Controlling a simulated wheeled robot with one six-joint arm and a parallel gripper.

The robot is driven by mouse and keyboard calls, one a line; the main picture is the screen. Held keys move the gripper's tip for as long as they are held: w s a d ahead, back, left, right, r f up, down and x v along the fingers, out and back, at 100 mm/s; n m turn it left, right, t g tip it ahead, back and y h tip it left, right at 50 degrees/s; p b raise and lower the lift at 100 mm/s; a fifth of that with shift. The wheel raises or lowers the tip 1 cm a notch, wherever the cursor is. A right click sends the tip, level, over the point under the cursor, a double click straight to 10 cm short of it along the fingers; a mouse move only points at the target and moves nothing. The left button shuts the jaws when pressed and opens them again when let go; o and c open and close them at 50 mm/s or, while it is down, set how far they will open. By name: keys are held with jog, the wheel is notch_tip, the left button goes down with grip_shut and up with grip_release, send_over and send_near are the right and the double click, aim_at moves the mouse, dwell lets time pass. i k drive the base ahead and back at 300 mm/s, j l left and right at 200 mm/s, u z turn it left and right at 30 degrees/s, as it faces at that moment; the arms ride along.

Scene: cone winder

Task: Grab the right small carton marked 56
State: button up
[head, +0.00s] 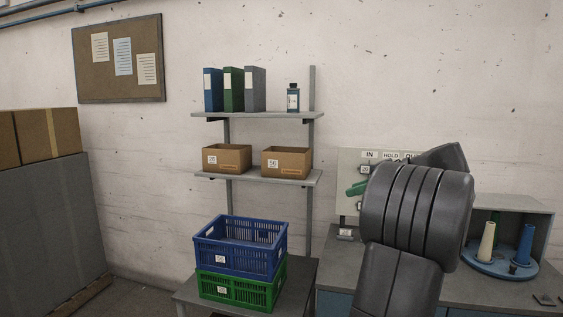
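Two small open-topped brown cartons stand side by side on the lower wall shelf. The right carton (293,162) has a white label that appears to read 56. The left carton (233,157) has a white label whose number is too small to read surely. Both are upright, with a gap between them. My dark grey arm rises at the right of the head view, well apart from the cartons. My gripper does not show; I cannot tell whether it is open or shut.
The upper shelf (262,115) holds three binders (233,90) and a dark bottle (293,98). Below stand a blue crate (262,262) stacked on a green crate (232,291). A bench at right carries a board marked IN, HOLD (391,155) and cones (525,245). Space before the cartons is clear.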

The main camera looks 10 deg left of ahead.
aim_at(291, 163)
jog(key=i+j, duration=0.15)
jog(key=i, duration=0.4)
jog(key=i+j, duration=0.2)
jog(key=i, duration=0.4)
jog(key=i+j+u, duration=0.1)
jog(key=i, duration=0.45)
jog(key=i+j, duration=0.15)
jog(key=i, duration=0.45)
